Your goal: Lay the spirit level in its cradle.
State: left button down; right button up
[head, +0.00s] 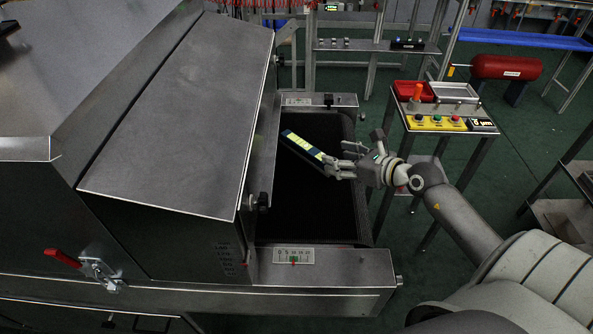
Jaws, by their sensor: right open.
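A dark blue bar with a yellow-green face, which looks like the spirit level (303,147), lies slanted over the black conveyor belt of the dryer. Its near end points at my right gripper (336,163). My right gripper is open, with its fingers at that near end; I cannot tell whether they touch it. I cannot make out a cradle for certain. My left gripper is not in view.
The steel dryer hood (185,105) stands left of the belt (315,212). A steel end rail (325,270) crosses in front. Right of the belt stands a button panel (436,123) with a red tray (413,91). A shelf (370,46) with small items is behind.

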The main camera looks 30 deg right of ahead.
jog(key=shift+w+f, duration=0.1)
jog(key=shift+w, duration=0.25)
send_near(308, 147)
jog(key=x, duration=0.3)
jog(key=shift+d+f, duration=0.1)
jog(key=shift+f, duration=0.25)
jog(key=shift+w+f, duration=0.1)
jog(key=shift+w, duration=0.15)
jog(key=shift+w+a+f, duration=0.1)
jog(key=shift+w+a, duration=0.1)
jog(key=shift+w, duration=0.3)
jog(key=shift+w+a+f, duration=0.1)
jog(key=shift+w+a, duration=0.05)
jog(key=shift+w, duration=0.3)
jog(key=x, duration=0.3)
jog(key=shift+w+a+f, duration=0.1)
jog(key=shift+w, duration=0.1)
jog(key=c, duration=0.7)
grip_shut()
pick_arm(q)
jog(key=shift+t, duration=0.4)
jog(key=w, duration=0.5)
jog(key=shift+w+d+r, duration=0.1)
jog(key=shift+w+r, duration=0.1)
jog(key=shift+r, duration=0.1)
pick_arm(e)
jog(key=shift+w, duration=0.1)
